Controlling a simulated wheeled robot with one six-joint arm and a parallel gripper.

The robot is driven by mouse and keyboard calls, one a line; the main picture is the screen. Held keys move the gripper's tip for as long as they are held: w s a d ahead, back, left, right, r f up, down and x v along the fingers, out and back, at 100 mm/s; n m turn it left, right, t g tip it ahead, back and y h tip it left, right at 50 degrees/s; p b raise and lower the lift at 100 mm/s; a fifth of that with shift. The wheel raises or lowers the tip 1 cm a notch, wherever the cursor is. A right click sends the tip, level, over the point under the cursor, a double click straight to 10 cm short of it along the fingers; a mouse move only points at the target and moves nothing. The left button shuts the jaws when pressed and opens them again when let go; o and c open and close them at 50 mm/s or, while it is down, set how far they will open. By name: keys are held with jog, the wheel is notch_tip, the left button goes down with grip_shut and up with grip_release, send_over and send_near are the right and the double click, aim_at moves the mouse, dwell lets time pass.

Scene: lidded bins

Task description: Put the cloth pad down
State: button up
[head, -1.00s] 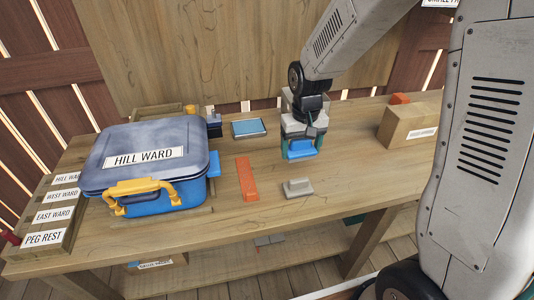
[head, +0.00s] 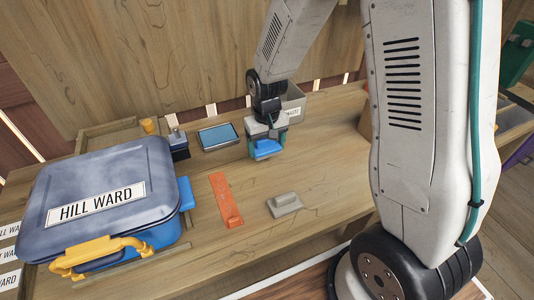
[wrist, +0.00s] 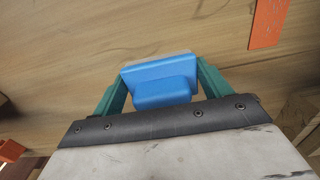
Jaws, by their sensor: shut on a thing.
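A blue cloth pad (head: 267,148) with a raised grip block is held in my gripper (head: 265,141) over the right middle of the workbench. In the wrist view the blue pad (wrist: 160,78) sits between the two teal fingers of my gripper (wrist: 163,84), which is shut on it. Bench wood shows around the pad there. The pad looks a little above the bench top, but I cannot tell the exact gap.
A blue lidded bin (head: 100,200) marked HILL WARD, lid shut, fills the left. An orange strip (head: 225,200), a grey block with a grip (head: 285,205) and a blue-topped tray (head: 218,136) lie on the bench (head: 325,170). Bare wood lies between them and right of the grey block.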

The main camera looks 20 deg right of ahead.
aim_at(267, 147)
jog(key=shift+f, duration=1.85)
jog(key=shift+f, duration=0.1)
jog(key=o, duration=1.1)
notch_tip(267, 147, up, 12)
jog(key=shift+r, duration=0.2)
jog(key=s+d+r, duration=0.1)
jog(key=s+r, duration=0.4)
jog(key=s, duration=0.3)
jog(key=s+d+r, duration=0.1)
jog(key=s+r, duration=0.4)
jog(key=s, duration=0.4)
jog(key=s+d+r+t, duration=0.1)
jog(key=s+r, duration=0.4)
jog(key=s, duration=0.3)
jog(key=shift+s+r, duration=0.3)
jog(key=shift+r, duration=0.1)
